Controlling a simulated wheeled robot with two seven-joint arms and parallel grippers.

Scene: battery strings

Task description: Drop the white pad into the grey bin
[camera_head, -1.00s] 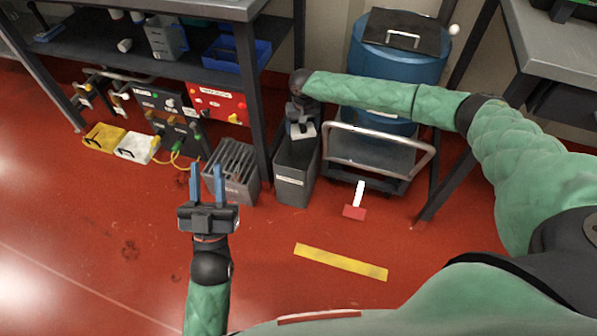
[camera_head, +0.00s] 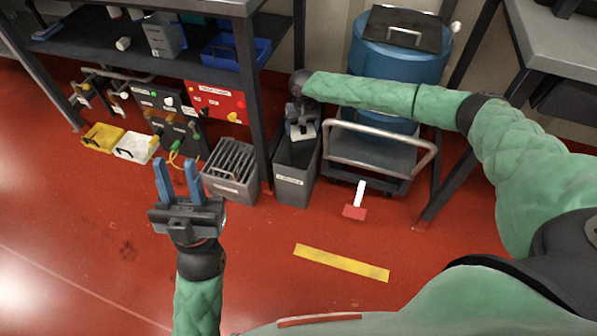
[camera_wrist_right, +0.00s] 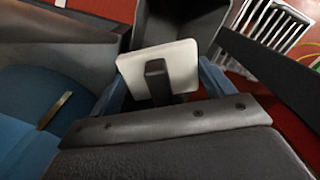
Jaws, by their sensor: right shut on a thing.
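The white pad (camera_head: 303,130) is at the mouth of the tall grey bin (camera_head: 291,190), held by my right gripper (camera_head: 302,124). In the right wrist view the white pad (camera_wrist_right: 160,68), with a dark handle on its face, sits between the blue fingers of my right gripper (camera_wrist_right: 160,88). The dark opening of the grey bin (camera_wrist_right: 180,22) lies just beyond it. My left gripper (camera_head: 178,180) is open and empty over the red floor, left of the bin.
A slotted grey rack (camera_head: 231,170) stands left of the bin, beside a table leg (camera_head: 255,110). A cart (camera_head: 375,155) with a blue drum (camera_head: 400,60) is on the right. A yellow strip (camera_head: 341,262) lies on clear floor.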

